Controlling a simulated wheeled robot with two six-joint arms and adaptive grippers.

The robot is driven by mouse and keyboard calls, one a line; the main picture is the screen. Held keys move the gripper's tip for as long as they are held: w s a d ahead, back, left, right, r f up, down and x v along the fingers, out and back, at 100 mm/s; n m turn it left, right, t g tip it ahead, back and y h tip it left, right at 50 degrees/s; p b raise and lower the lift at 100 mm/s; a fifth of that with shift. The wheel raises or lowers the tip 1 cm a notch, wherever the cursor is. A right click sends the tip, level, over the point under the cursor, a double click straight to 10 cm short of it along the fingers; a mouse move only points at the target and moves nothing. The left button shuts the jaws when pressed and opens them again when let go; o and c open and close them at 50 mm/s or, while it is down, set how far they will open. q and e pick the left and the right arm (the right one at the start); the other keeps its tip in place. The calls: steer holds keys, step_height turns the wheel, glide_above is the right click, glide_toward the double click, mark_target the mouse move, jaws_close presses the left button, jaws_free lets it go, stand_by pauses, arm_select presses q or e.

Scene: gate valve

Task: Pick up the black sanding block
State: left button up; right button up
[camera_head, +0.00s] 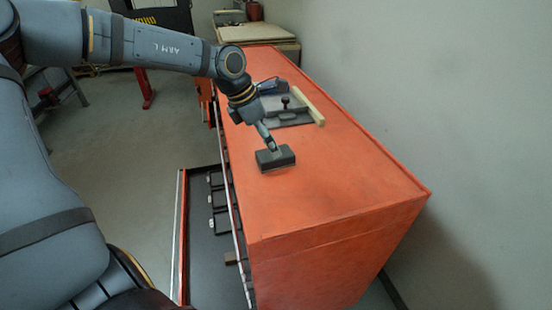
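The black sanding block (276,160) is a dark, flat rectangular block at the top of the orange cabinet (330,200), near its left edge. My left gripper (271,146) comes from above and behind, and its fingertips are at the top of the block. The fingers are small and dark here, so I cannot tell whether they are closed on the block or only touching it. Whether the block rests on the cabinet or is slightly raised is also unclear. My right gripper is not in view.
Behind the block lies a grey fixture (290,118) with a black knob and a pale wooden strip (308,106). An open drawer (205,240) with several items juts out left. A wall (450,100) borders the right. The front cabinet top is clear.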

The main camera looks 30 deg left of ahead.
arm_select(q)
steer(key=shift+w+f+p, duration=0.3)
steer(key=shift+w+f, duration=0.05)
steer(key=shift+f, duration=0.4)
steer(key=x, duration=0.2)
steer(key=shift+f+p, duration=0.35)
steer(key=shift+w+x, duration=0.2)
steer(key=shift+x, duration=0.7)
steer(key=shift+s+r, duration=0.15)
steer(key=shift+s, duration=0.05)
steer(key=shift+w, duration=0.1)
steer(key=shift+b, duration=0.35)
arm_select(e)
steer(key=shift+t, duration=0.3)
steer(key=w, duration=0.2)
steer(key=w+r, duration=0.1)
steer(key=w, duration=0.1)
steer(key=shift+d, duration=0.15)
arm_select(q)
steer(key=shift+f, duration=0.3)
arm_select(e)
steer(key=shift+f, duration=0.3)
